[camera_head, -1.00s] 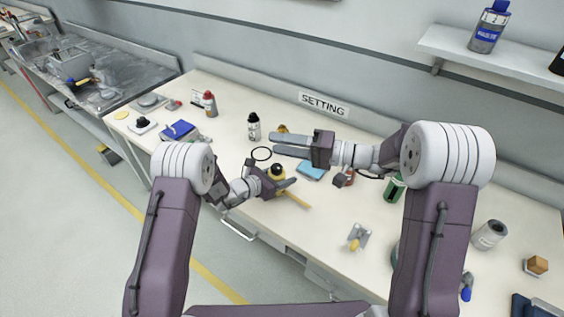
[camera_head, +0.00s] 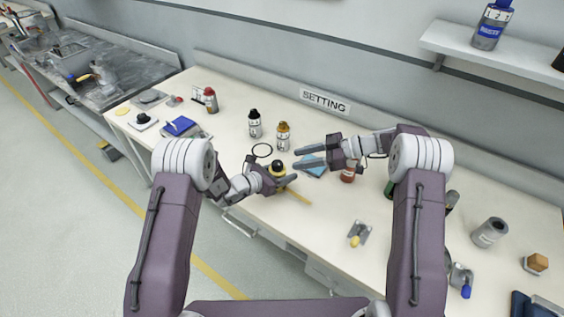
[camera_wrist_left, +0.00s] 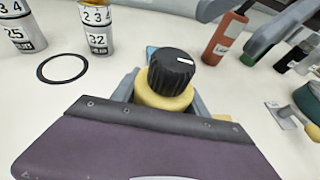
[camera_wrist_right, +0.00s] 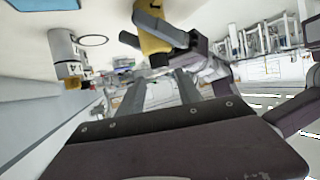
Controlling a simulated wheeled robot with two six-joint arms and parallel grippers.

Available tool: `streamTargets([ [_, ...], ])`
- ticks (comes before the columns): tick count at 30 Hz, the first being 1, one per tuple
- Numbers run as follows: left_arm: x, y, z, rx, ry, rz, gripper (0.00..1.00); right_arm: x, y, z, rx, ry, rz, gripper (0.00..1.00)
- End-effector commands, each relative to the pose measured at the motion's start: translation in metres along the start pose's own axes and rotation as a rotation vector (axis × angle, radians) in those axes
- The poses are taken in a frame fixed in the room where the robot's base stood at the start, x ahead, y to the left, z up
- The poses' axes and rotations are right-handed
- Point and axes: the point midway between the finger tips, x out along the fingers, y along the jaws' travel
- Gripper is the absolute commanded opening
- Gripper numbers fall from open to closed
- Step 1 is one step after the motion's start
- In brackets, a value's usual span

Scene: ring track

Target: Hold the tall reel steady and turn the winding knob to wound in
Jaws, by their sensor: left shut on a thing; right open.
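The tall reel is a yellow body (camera_wrist_left: 165,97) with a black ribbed winding knob (camera_wrist_left: 172,72) on top, marked by a white line. It stands upright on the bench; the knob (camera_head: 277,168) also shows in the head view. My left gripper (camera_head: 284,181) is shut around the yellow body below the knob, a finger on each side. My right gripper (camera_head: 295,158) is open and empty, just right of and behind the knob, apart from it. In the right wrist view the yellow body (camera_wrist_right: 152,38) lies beyond my open fingers.
A blue pad (camera_head: 312,166) and red bottle (camera_head: 347,174) are to the right. A tan strip (camera_head: 297,196) lies in front. The bench front is mostly clear.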

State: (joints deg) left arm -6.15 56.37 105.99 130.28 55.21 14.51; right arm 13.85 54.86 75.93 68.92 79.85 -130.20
Motion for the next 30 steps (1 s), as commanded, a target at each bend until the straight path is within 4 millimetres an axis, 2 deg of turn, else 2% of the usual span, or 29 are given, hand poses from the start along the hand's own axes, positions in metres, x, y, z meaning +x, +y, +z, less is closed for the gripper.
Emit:
streamTargets([
  [3, 0.000, 0.000, 0.000, 0.000, -0.001, 0.000, 0.03, 0.030, -0.001, 0.000, 0.003, 0.001, -0.004, 0.41],
  [9, 0.000, 0.000, 0.000, 0.000, -0.001, 0.000, 0.03, 0.061, -0.001, 0.000, 0.001, 0.000, -0.002, 0.41],
  [13, 0.000, 0.000, 0.000, 0.000, -0.001, 0.000, 0.03, 0.068, 0.000, 0.000, 0.002, 0.000, 0.000, 0.41],
  [20, 0.000, 0.000, 0.000, 0.000, -0.001, 0.000, 0.03, 0.068, 0.000, 0.000, 0.002, 0.001, 0.001, 0.41],
  [24, 0.000, 0.000, 0.000, 0.000, -0.001, 0.000, 0.03, 0.068, 0.000, 0.000, 0.002, 0.001, 0.001, 0.03],
  [25, 0.000, 0.000, 0.000, 0.000, -0.001, 0.000, 0.03, 0.068, 0.000, 0.000, 0.002, 0.001, 0.001, 0.00],
  [30, 0.000, 0.000, 0.000, 0.000, -0.001, 0.000, 0.03, 0.068, 0.000, -0.001, 0.004, 0.002, 0.008, 0.00],
])
